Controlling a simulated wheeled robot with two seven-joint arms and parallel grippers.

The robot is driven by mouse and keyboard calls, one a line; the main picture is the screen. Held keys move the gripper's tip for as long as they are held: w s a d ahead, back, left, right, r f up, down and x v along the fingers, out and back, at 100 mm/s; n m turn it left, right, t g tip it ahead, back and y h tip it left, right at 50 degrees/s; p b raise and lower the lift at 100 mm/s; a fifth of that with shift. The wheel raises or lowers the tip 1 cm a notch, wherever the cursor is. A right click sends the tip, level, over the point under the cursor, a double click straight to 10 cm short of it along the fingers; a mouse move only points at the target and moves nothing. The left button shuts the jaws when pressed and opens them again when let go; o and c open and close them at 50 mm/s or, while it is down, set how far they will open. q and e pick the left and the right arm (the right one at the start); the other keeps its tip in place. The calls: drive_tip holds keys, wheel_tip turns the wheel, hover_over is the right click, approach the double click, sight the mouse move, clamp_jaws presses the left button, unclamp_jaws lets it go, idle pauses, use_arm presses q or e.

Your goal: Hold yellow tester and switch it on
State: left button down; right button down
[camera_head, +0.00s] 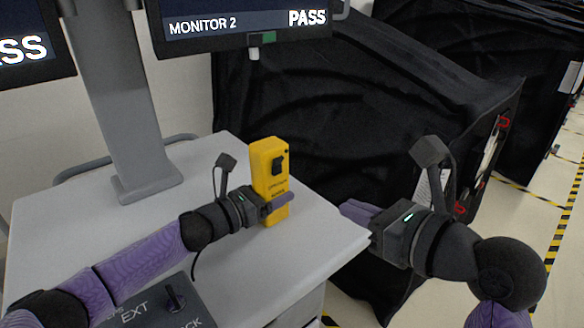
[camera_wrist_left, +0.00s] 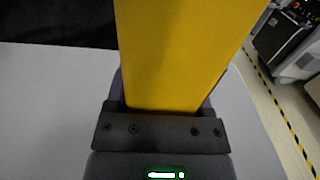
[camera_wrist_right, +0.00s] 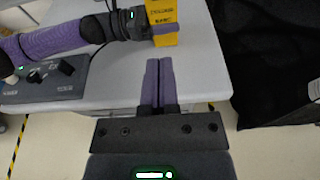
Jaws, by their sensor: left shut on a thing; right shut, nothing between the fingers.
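The yellow tester (camera_head: 269,160) stands upright over the right part of the grey table, with a black switch on the upper part of its face. My left gripper (camera_head: 276,204) is shut on its lower part, from the left. The tester (camera_wrist_left: 175,50) fills the middle of the left wrist view between the fingers. I cannot tell whether it touches the table. In the right wrist view the tester (camera_wrist_right: 162,20) shows at the top, its upper part cut off. My right gripper (camera_head: 358,212) is shut and empty, to the right of the tester, near the table's right edge; its fingers (camera_wrist_right: 158,82) lie together.
The grey table (camera_head: 120,240) carries a monitor stand (camera_head: 125,100) and a dark control box (camera_head: 165,305) with a knob at the front. A monitor (camera_head: 240,20) reads PASS. Black covered carts (camera_head: 330,110) stand behind and right of the table.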

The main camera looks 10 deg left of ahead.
drive_tip(key=shift+a, duration=0.1)
drive_tip(key=x, duration=0.4)
drive_tip(key=r+x, duration=0.1)
drive_tip(key=x, duration=0.3)
drive_tip(key=r+x, duration=0.1)
drive_tip(key=x, duration=0.3)
drive_tip(key=shift+w+a+r, duration=0.15)
drive_tip(key=shift+w+a, duration=0.1)
drive_tip(key=shift+w, duration=0.1)
drive_tip(key=shift+w+a+r, duration=0.15)
drive_tip(key=shift+a, duration=0.05)
drive_tip(key=shift+w+a+r, duration=0.25)
drive_tip(key=shift+a+r, duration=0.1)
approach(281, 160)
drive_tip(key=s+d+r, duration=0.3)
drive_tip(key=shift+w+d+r, duration=0.15)
drive_tip(key=shift+d, duration=0.05)
